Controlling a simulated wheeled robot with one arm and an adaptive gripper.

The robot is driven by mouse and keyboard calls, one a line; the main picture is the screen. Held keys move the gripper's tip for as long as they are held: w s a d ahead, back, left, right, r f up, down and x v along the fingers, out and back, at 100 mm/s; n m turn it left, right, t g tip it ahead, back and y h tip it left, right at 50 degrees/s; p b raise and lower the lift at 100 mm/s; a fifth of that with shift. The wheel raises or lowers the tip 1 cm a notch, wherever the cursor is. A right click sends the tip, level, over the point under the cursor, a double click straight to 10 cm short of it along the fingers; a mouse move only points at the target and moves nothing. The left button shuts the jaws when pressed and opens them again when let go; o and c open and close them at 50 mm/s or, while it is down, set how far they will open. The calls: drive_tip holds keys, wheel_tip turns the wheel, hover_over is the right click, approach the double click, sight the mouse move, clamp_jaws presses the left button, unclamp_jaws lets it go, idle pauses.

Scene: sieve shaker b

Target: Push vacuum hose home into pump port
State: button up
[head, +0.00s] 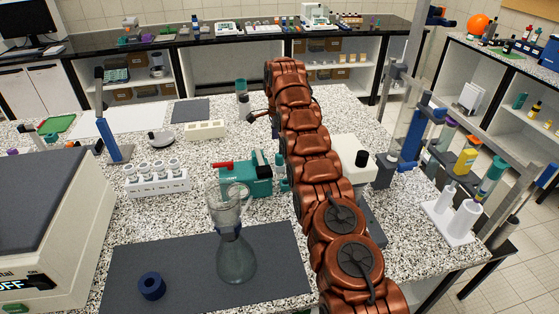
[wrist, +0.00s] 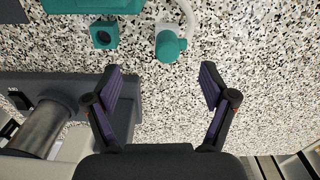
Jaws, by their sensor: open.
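In the wrist view the teal pump (wrist: 92,5) shows at the top edge, with a square teal port (wrist: 104,35) that has a dark opening. Right of the port, a teal hose end (wrist: 170,46) with a pale hose (wrist: 187,14) curving up from it is over the speckled bench. The port and hose end are apart. My gripper (wrist: 161,82) is open and empty, its fingers below both in the picture. In the head view the teal pump (head: 247,180) stands mid-bench, left of my arm, which hides part of that area. I cannot make out my gripper there.
A grey device with a metal cylinder (wrist: 40,128) lies close to my left finger in the wrist view. In the head view, a glass flask (head: 236,260) on a dark mat (head: 180,285) and a white vial rack (head: 157,181) stand near the pump.

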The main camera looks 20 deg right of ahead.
drive_tip(key=s+a+r+n, duration=0.2)
drive_tip(key=s+r+n, duration=0.2)
drive_tip(key=s+r, duration=0.3)
drive_tip(key=s+a+r+n, duration=0.2)
drive_tip(key=s+r+n, duration=0.2)
drive_tip(key=s+r, duration=0.3)
drive_tip(key=shift+s+a+g, duration=0.3)
drive_tip(key=shift+s+a, duration=0.05)
drive_tip(key=shift+s, duration=1.7)
drive_tip(key=shift+r, duration=0.1)
drive_tip(key=shift+c, duration=0.2)
